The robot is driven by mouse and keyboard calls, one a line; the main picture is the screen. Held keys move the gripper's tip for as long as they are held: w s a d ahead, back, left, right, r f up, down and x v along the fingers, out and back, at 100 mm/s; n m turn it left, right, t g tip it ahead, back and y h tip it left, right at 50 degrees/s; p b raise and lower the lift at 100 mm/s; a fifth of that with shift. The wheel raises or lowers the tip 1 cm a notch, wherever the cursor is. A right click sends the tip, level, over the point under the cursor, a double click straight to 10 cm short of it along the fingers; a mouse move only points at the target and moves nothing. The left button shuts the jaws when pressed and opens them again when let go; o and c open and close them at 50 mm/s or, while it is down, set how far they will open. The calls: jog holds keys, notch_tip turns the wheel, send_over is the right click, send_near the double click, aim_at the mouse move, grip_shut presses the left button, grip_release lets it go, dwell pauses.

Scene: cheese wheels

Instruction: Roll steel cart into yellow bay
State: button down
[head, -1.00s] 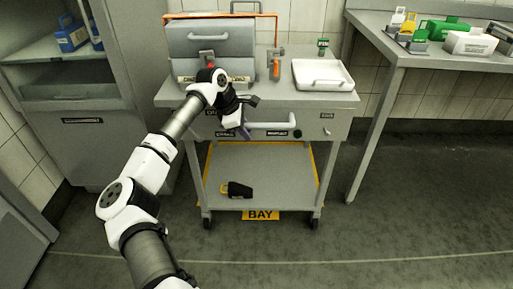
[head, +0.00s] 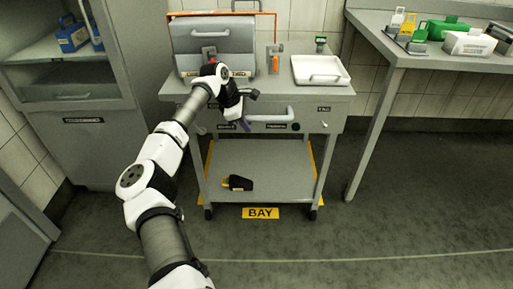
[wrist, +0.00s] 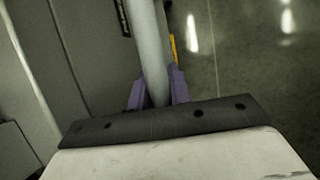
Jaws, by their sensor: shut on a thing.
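The steel cart (head: 232,181) stands upright in the head view, its drawer front and push handle (head: 272,118) facing me. My gripper (head: 243,117) is shut on the left part of this handle. In the wrist view the purple fingers (wrist: 158,92) sit on both sides of the grey bar (wrist: 149,45). The yellow bay outline (head: 314,165) shows along the cart's right side and in bits at its left. The yellow BAY plate (head: 261,212) lies on the floor just in front of the lower shelf. The cart hides the back of the bay.
A grey case (head: 190,38), an orange-handled tool (head: 273,62) and a white tray (head: 319,71) rest on the cart top. A dark object (head: 239,183) lies on the lower shelf. A cabinet (head: 95,135) stands left, a bench (head: 400,55) right. The front floor is clear.

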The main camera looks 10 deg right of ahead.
jog(key=shift+w+d, duration=0.15)
jog(key=shift+w, duration=0.65)
jog(key=shift+w+r, duration=0.1)
jog(key=shift+w+d+p, duration=0.25)
jog(key=shift+w+p, duration=0.15)
jog(key=shift+w, duration=0.5)
jog(key=shift+w+d+p, duration=0.2)
jog(key=shift+w+p, duration=0.15)
jog(key=shift+w, duration=0.5)
jog(key=c, duration=0.6)
grip_release()
jog(key=shift+d, duration=0.1)
